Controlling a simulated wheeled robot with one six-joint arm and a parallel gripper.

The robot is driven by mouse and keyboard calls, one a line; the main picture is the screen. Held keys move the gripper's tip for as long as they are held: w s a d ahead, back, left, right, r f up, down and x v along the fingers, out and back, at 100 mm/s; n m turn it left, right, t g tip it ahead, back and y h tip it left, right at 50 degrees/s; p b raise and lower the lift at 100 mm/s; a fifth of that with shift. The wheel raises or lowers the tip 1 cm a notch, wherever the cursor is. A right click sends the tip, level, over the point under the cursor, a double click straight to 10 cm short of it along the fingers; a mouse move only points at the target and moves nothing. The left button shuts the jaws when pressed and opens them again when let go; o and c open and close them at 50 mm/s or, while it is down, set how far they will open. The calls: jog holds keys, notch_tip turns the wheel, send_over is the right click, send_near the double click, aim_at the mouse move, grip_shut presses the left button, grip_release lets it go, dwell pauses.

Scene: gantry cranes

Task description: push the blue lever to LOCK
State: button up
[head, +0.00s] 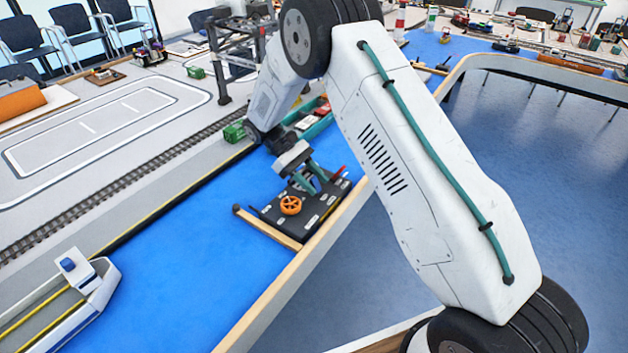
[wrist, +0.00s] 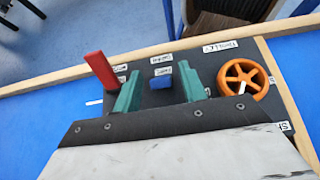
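The blue lever (wrist: 161,82) shows as a short blue block on the black control panel (head: 268,216) in the wrist view. My gripper (wrist: 165,86) is open, with one green finger on each side of the blue lever and a gap to each. It also shows over the panel in the head view (head: 306,178). I cannot tell how high the fingertips are above the panel. Small white labels stand beyond the lever; their words are too small to read surely. The lever's lower part is hard to make out.
A red lever (wrist: 101,71) stands up left of my fingers, close to the left one. An orange handwheel (wrist: 243,80) is right of the right finger. A wooden rail (head: 270,228) borders the panel. Blue table surface (head: 190,255) is clear to the left.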

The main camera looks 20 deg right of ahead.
jog(key=v, duration=0.8)
dwell(3.2)
